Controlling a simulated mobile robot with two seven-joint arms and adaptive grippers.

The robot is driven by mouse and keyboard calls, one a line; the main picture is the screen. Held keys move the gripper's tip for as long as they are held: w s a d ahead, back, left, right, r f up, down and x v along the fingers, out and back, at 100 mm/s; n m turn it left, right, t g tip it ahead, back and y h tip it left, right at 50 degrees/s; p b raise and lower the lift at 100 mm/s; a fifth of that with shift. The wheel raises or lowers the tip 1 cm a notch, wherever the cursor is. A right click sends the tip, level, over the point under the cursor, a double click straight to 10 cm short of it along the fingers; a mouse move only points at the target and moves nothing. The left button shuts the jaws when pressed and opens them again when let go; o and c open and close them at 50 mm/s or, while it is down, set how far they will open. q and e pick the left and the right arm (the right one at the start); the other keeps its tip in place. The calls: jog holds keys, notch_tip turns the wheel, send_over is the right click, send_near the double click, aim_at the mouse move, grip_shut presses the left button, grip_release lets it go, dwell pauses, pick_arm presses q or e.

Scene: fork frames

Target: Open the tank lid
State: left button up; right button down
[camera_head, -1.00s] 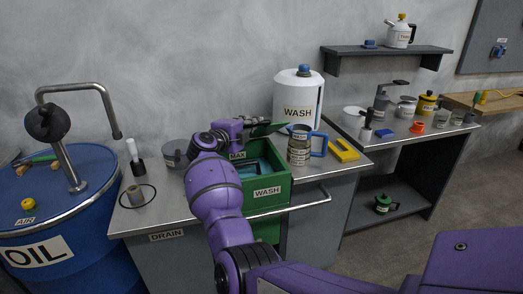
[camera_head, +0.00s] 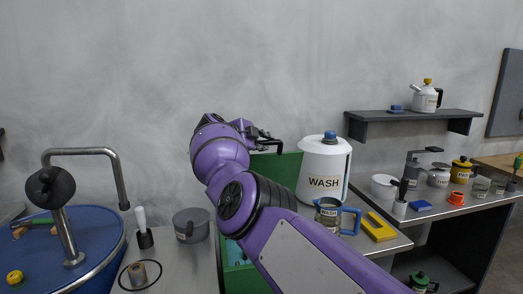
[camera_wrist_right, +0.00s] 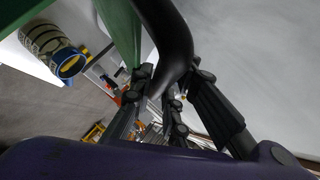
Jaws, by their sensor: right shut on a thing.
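The green tank (camera_head: 236,278) stands on the metal bench, mostly hidden behind my right arm. Its green lid (camera_head: 285,172) is raised and stands steeply at the back of the tank. My right gripper (camera_head: 266,141) is at the lid's top edge. In the right wrist view the green lid (camera_wrist_right: 122,30) runs down beside a dark curved handle (camera_wrist_right: 176,55). The right gripper's fingers (camera_wrist_right: 172,112) are shut on this handle. My left gripper is in neither view.
A white WASH canister (camera_head: 324,172), a jug with a blue handle (camera_head: 328,214) and a yellow block (camera_head: 378,227) stand right of the tank. A grey pot (camera_head: 191,225) stands left. The blue drum (camera_head: 90,262) is at far left.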

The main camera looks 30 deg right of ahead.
jog(key=shift+w+d+r, duration=0.1)
jog(key=shift+w+d, duration=0.05)
jog(key=shift+w, duration=0.25)
jog(key=c, duration=1.7)
grip_release()
jog(key=shift+r, duration=0.1)
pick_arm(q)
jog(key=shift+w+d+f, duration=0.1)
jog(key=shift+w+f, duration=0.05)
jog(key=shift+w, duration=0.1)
pick_arm(e)
jog(key=shift+s+a+r, duration=0.1)
jog(key=shift+a+r, duration=0.05)
jog(key=shift+a, duration=0.35)
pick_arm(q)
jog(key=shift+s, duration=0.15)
pick_arm(e)
jog(key=v, duration=1.1)
jog(key=shift+s+d+r, duration=0.1)
